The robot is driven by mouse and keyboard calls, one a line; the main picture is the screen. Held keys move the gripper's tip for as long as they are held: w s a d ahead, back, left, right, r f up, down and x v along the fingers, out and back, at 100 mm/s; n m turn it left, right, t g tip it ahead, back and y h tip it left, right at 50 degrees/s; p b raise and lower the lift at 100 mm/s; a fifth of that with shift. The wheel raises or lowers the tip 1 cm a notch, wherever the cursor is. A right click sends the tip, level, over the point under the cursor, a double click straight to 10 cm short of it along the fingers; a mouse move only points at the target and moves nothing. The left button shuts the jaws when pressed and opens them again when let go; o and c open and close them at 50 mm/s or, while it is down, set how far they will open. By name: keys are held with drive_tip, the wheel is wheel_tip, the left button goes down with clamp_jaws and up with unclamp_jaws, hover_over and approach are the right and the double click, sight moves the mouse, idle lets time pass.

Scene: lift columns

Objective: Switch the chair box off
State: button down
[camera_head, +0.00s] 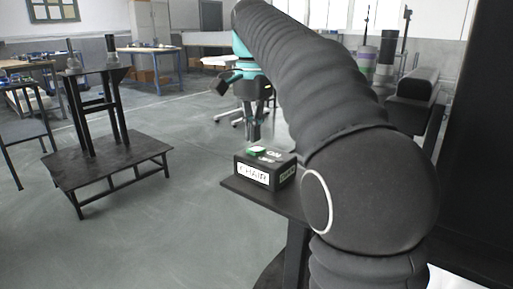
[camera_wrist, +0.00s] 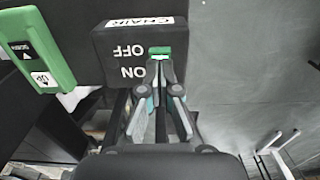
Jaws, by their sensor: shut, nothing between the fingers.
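The chair box (camera_head: 252,175) is a black box with a white CHAIR label on its front, standing on a dark shelf. In the wrist view the box (camera_wrist: 108,46) shows white OFF and ON lettering, upside down. A green switch piece (camera_wrist: 160,50) sits beside the OFF lettering; it also shows on the box top in the head view (camera_head: 257,150). My gripper (camera_wrist: 166,70) is shut and empty, its tips right at the switch and hiding the part beside ON. In the head view my gripper (camera_head: 253,138) is just above the box. I cannot tell whether the tips touch the switch.
A green control box (camera_wrist: 38,50) with an UP label lies left of the chair box in the wrist view. The dark shelf (camera_head: 235,187) carries the chair box. A dark platform with columns (camera_head: 105,165) stands at the left. Open grey floor lies between.

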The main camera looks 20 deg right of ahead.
sight(254, 149)
drive_tip(key=shift+f+b, duration=0.8)
drive_tip(key=shift+f, duration=0.4)
idle(0.8)
drive_tip(key=shift+r, duration=0.1)
wheel_tip(254, 149, up, 4)
drive_tip(key=p, duration=0.4)
drive_tip(key=shift+r, duration=1.4)
